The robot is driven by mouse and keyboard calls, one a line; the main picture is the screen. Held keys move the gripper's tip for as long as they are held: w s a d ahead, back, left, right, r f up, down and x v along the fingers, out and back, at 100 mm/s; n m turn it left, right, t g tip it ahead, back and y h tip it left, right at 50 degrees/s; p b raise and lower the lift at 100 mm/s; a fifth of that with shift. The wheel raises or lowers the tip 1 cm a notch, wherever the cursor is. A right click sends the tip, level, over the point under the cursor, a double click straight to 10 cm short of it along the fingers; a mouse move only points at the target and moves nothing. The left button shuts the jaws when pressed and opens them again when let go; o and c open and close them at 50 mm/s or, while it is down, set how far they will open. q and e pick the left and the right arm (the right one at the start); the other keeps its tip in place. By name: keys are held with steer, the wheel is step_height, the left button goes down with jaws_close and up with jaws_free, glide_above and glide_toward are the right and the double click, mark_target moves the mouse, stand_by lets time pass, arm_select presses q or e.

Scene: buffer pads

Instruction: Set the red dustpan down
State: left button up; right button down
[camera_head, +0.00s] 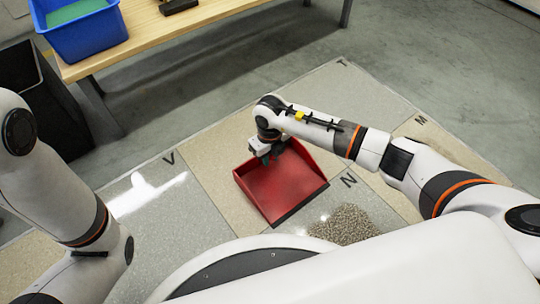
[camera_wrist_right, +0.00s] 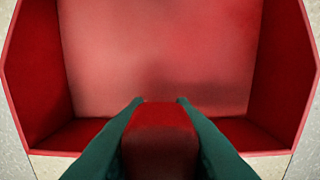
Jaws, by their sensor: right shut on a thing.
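The red dustpan (camera_head: 284,186) is over the floor tiles, between the V and N marks, with its dark front lip facing the lower right. My right gripper (camera_head: 268,152) is at its back edge, shut on the dustpan's handle. In the right wrist view the green fingers of the right gripper (camera_wrist_right: 160,103) lie on both sides of the red handle, and the pan of the dustpan (camera_wrist_right: 160,50) opens out beyond them. I cannot tell whether the pan touches the floor. My left arm is at the left, but its gripper is outside the view.
A pile of grey-brown granules (camera_head: 344,224) lies on the tile just beyond the dustpan's lip, near N. A wooden table (camera_head: 150,38) holds a blue bin (camera_head: 88,38) at the upper left. A black bin (camera_head: 60,112) stands beside it. The tiles near T are clear.

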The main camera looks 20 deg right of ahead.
steer(key=c, duration=1.3)
jaws_free()
steer(key=shift+o, duration=0.2)
steer(key=shift+r, duration=0.1)
